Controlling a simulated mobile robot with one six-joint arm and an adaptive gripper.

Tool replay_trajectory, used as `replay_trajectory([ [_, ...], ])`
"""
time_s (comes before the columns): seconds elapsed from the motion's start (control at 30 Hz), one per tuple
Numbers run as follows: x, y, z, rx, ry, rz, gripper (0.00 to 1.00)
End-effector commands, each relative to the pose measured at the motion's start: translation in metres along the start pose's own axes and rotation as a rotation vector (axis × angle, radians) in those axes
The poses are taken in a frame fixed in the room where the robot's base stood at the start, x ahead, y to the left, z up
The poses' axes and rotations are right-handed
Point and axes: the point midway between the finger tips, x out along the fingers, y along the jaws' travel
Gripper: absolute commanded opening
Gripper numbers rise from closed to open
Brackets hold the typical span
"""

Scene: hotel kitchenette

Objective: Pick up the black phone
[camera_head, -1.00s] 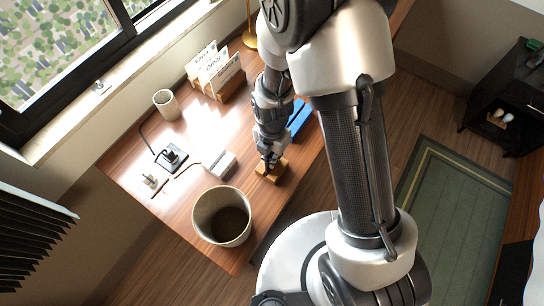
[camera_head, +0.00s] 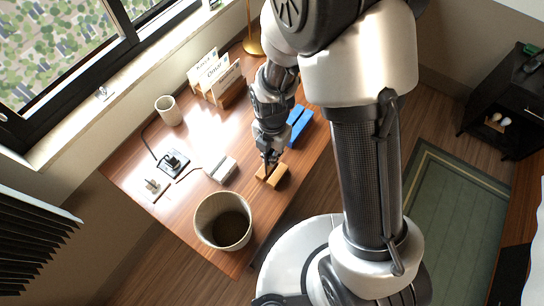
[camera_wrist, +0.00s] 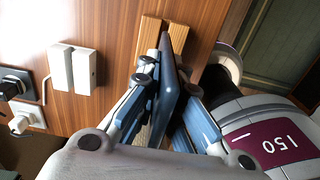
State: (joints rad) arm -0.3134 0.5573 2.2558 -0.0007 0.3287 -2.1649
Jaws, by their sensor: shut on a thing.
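The black phone (camera_wrist: 168,62) shows nearly edge-on in the wrist view as a thin dark slab. My gripper (camera_wrist: 170,80) is shut on it, with one finger pad on each face. A slotted wooden block (camera_wrist: 166,34) lies beyond the phone's far end. In the head view my gripper (camera_head: 267,169) points down over this wooden block (camera_head: 278,178) near the desk's front edge. The phone is mostly hidden there by my fingers. I cannot tell whether its lower end is clear of the slot.
A large open bin (camera_head: 223,220) stands on the desk at the front. White blocks (camera_head: 221,168) and a black socket plate (camera_head: 172,162) lie to the left. A blue object (camera_head: 299,124) lies behind my gripper. A card holder (camera_head: 228,87) and a cup (camera_head: 168,111) stand farther back.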

Motion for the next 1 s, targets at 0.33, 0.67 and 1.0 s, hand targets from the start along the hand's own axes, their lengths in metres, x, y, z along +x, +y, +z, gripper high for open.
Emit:
replay_trajectory([
  [0.33, -0.106, 0.001, 0.001, 0.000, -0.003, 0.005, 0.00],
  [0.67, -0.148, 0.000, 0.000, 0.000, -0.001, 0.001, 0.00],
  [1.0, -0.150, 0.000, 0.000, 0.000, 0.000, 0.001, 0.00],
])
